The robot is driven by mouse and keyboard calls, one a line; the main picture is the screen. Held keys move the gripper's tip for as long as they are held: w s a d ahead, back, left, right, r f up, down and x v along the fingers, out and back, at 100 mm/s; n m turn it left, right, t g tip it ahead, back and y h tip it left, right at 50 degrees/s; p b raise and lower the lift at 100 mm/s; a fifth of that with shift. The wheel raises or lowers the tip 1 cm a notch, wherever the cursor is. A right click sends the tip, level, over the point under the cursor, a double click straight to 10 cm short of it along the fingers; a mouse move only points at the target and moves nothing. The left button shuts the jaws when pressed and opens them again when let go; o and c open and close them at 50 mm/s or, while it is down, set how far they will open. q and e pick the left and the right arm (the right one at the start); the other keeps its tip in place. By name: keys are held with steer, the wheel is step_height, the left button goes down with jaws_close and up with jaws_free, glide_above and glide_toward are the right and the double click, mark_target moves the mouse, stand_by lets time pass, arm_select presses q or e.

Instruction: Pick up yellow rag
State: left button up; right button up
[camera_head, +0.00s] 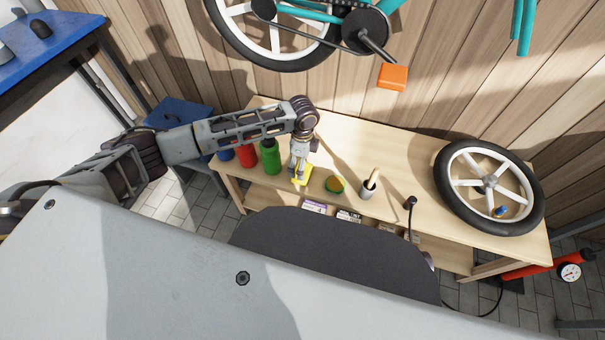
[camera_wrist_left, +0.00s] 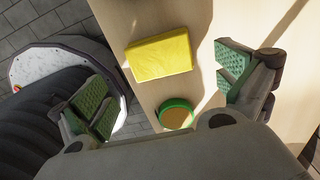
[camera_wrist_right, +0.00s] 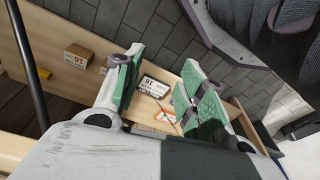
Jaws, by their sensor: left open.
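The yellow rag (camera_head: 301,176) lies flat on the workbench near its front edge, partly hidden by my left gripper (camera_head: 299,168) in the head view. In the left wrist view the folded yellow rag (camera_wrist_left: 160,56) is fully visible between and beyond the spread green-padded fingers of my left gripper (camera_wrist_left: 165,95). The fingers are open and empty, apart from the rag. My right gripper (camera_wrist_right: 162,88) shows only in the right wrist view, with its fingers apart and nothing between the pads; it faces the lower shelf.
A green and yellow round item (camera_head: 334,184) lies right of the rag. A green bottle (camera_head: 270,157) and red bottle (camera_head: 245,152) stand left. A cup with a brush (camera_head: 367,190) and a wheel (camera_head: 489,187) are further right. Small boxes (camera_wrist_right: 153,86) sit on the shelf.

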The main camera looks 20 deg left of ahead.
mark_target(309, 167)
arm_select(q)
steer(key=shift+f, duration=0.45)
arm_select(e)
steer(key=shift+r, duration=0.25)
arm_select(q)
steer(key=shift+f, duration=0.35)
steer(key=shift+f+b, duration=0.4)
steer(key=shift+w+f+b, duration=0.1)
steer(key=shift+f+b, duration=0.5)
steer(key=shift+f, duration=1.2)
arm_select(e)
steer(key=shift+w+a+r, duration=0.1)
steer(key=shift+a+r, duration=0.1)
steer(key=shift+r, duration=0.4)
steer(key=shift+w+a+r, duration=0.1)
steer(key=shift+a+r, duration=0.1)
steer(key=shift+r, duration=0.4)
